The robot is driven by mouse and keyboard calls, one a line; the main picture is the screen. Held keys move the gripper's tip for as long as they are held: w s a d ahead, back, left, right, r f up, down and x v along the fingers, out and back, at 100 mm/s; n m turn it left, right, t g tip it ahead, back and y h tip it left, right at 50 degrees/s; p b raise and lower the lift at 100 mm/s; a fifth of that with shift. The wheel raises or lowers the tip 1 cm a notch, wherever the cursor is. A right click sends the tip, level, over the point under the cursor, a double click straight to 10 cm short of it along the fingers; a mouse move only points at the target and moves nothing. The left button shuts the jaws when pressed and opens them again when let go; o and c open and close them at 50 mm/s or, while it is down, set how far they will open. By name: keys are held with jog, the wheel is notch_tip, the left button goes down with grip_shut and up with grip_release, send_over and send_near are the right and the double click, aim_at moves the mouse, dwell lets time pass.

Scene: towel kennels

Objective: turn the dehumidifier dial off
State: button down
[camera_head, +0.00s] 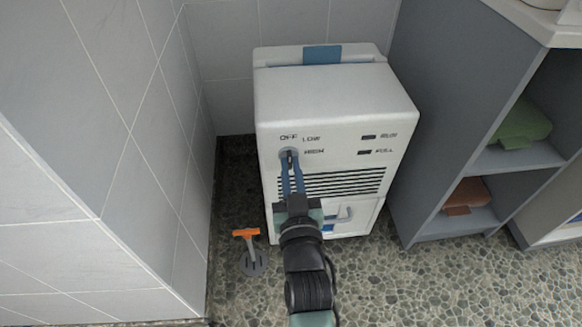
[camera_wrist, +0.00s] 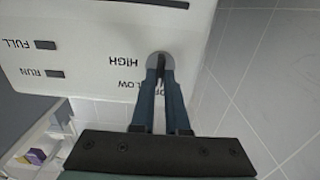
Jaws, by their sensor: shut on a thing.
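The white dehumidifier (camera_head: 330,98) stands upright on the pebbled floor. Its round grey dial (camera_head: 283,153) is at the upper left of its front, with OFF above it and LOW and HIGH to its right. My gripper (camera_head: 290,158) reaches up to the dial from below, its blue fingers shut on the dial's dark grip bar. In the wrist view, which is upside down, the fingertips (camera_wrist: 161,70) pinch the bar on the dial (camera_wrist: 152,60). The bar looks roughly upright, but its pointing end cannot be told. The fingers partly cover the OFF label in the wrist view.
A tiled wall (camera_head: 150,150) stands close on the left. An orange-headed tool (camera_head: 246,233) stands on the floor at the lower left. A grey shelf unit (camera_head: 450,120) with a green towel (camera_head: 522,122) and a brown towel (camera_head: 467,195) is on the right.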

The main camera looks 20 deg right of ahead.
jog(key=c, duration=0.9)
grip_release()
jog(key=p+v, duration=0.7)
jog(key=v, duration=0.6)
